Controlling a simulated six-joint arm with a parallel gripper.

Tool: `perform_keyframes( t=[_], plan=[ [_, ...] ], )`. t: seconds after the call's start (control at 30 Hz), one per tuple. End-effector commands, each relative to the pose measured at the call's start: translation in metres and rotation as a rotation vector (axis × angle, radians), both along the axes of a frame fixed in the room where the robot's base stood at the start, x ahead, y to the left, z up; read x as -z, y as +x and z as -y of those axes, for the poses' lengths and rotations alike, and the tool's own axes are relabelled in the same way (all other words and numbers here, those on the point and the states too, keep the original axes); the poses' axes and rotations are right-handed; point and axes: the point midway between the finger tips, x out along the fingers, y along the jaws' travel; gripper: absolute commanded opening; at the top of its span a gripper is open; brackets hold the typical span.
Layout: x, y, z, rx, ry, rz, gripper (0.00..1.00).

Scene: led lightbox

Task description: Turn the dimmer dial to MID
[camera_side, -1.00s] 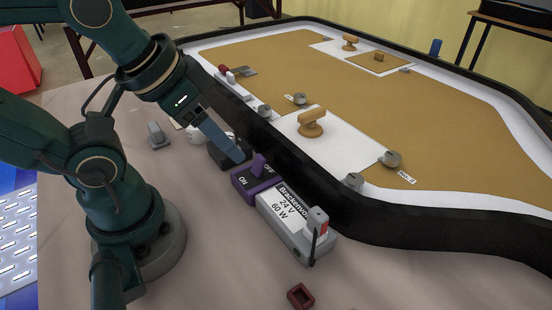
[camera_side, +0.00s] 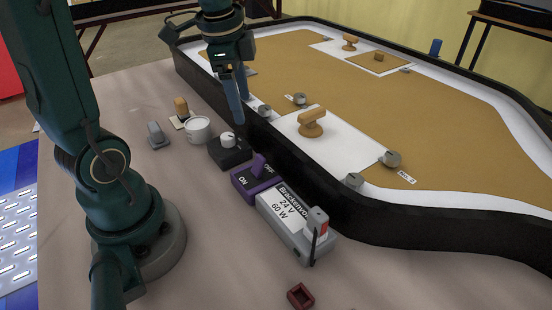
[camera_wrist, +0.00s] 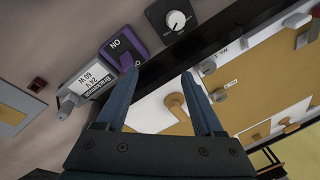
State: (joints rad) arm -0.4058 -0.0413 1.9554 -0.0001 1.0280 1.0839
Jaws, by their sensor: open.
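The dimmer is a black box (camera_side: 222,157) with a pale round dial (camera_side: 229,140) on top, between a white mug and the purple switch. In the wrist view the dimmer dial (camera_wrist: 176,20) sits at the top, with white scale marks around it. The dial's setting is too small to read. My gripper (camera_side: 241,110) is open and empty, above the lightbox's black rim, behind and above the dimmer and apart from it. In the wrist view my gripper (camera_wrist: 161,72) has its fingers spread, with the dial beyond the fingertips.
The purple ON/OFF switch (camera_side: 243,185) and the grey power supply (camera_side: 285,226) stand in a row along the lightbox rim (camera_side: 350,205). A white mug (camera_side: 197,130) is close to the dimmer's left. A small red open box (camera_side: 300,296) lies at the front.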

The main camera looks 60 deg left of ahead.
Motion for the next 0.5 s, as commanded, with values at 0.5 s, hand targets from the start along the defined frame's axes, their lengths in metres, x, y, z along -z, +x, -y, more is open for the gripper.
perform_keyframes(
  t=[0.5],
  plan=[
    [0.067,-0.008,-0.065,-0.155,-0.096,-0.182,0.69]
  ],
)
